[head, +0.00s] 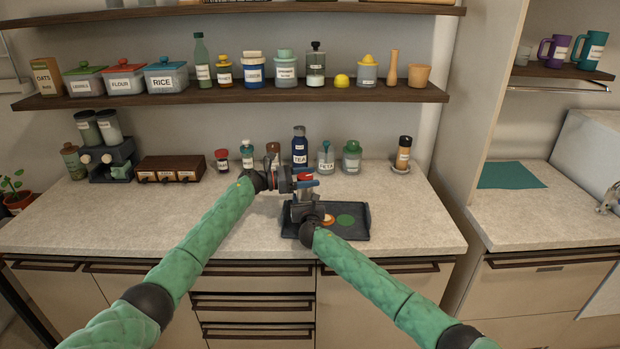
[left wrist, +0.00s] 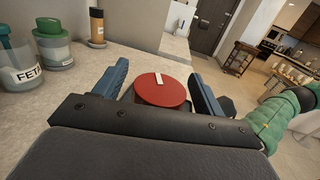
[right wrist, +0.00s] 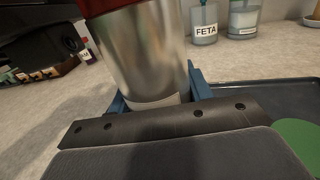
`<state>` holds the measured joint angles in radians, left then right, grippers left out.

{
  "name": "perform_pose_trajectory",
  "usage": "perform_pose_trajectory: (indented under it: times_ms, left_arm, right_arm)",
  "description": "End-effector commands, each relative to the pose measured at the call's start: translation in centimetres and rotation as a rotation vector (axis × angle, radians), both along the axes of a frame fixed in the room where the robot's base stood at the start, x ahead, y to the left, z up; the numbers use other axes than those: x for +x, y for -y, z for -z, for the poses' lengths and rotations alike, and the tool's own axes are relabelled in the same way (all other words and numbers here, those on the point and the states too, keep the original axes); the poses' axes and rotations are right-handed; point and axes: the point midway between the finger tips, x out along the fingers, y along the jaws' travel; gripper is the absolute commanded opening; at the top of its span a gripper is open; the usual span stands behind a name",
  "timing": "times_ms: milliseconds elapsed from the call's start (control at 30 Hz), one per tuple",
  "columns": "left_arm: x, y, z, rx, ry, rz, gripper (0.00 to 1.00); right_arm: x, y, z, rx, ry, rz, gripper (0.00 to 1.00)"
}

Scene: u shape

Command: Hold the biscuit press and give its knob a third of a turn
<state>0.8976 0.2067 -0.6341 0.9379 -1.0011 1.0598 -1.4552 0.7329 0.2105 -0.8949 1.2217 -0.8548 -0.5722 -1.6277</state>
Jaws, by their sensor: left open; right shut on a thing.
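The biscuit press has a shiny metal barrel (right wrist: 145,55) and a round red knob (left wrist: 160,90) with a white mark on top. In the right wrist view, my right gripper (right wrist: 157,95) is shut on the barrel, its blue fingers on either side. The press is upright, with red at its top. In the left wrist view, my left gripper (left wrist: 158,80) is open, one blue finger on each side of the knob, with gaps visible. In the head view, my left gripper (head: 304,184) is above my right gripper (head: 304,211), and they hide most of the press.
A dark tray (head: 355,234) with a green disc (head: 346,220) and an orange-rimmed round piece (head: 328,219) lies at the counter's front edge. Several jars, including a blue TEA bottle (head: 300,146), line the wall behind. The counter right of the tray is clear.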

Motion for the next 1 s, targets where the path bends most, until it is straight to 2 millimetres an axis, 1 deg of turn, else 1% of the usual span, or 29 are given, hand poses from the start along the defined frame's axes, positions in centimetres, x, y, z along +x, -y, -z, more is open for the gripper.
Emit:
perform_pose_trajectory:
  times_ms: [400,533,733,1000]
  left_arm:
    - [-1.2,-7.5,0.2,0.002,0.000,-0.002,0.70]
    - [-1.4,-9.4,0.2,0.001,-0.001,-0.002,0.70]
    - [-1.7,-11.0,0.3,0.001,-0.001,-0.002,0.70]
    - [-1.8,-11.2,0.2,0.001,-0.001,-0.001,0.70]
  right_arm:
    - [0.0,0.0,0.2,0.000,-0.002,0.000,0.13]
    - [0.0,0.0,0.2,-0.001,-0.002,0.001,0.13]
    - [0.0,0.1,0.2,-0.001,-0.002,0.001,0.13]
    - [0.0,0.1,0.2,-0.001,-0.002,0.001,0.13]
